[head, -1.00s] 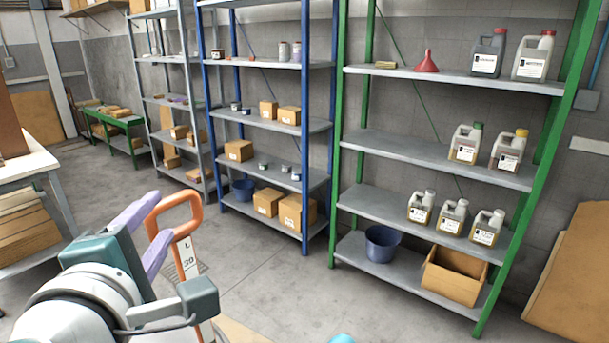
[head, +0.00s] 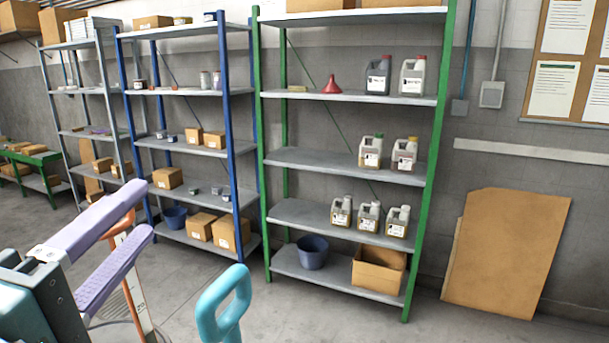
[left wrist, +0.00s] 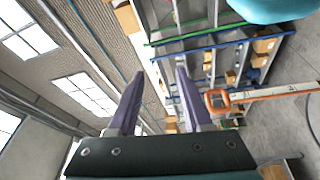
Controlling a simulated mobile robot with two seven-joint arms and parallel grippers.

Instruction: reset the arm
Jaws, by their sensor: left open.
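My left gripper (head: 143,210) is at the lower left of the head view, with two purple fingers spread apart and nothing between them. Its fingers also show in the left wrist view (left wrist: 160,75), pointing up the picture, with shelving and ceiling beyond. My right gripper is in neither view. A small tan block (head: 297,88) lies on the upper board of the green-post shelf (head: 350,98), far from my gripper; I cannot tell whether it is a brush.
An orange handle (left wrist: 217,100) stands close to my left gripper, partly behind its fingers in the head view. A teal loop handle (head: 222,305) rises nearby. A blue-post shelf (head: 236,150) and a brown board (head: 510,255) stand beyond.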

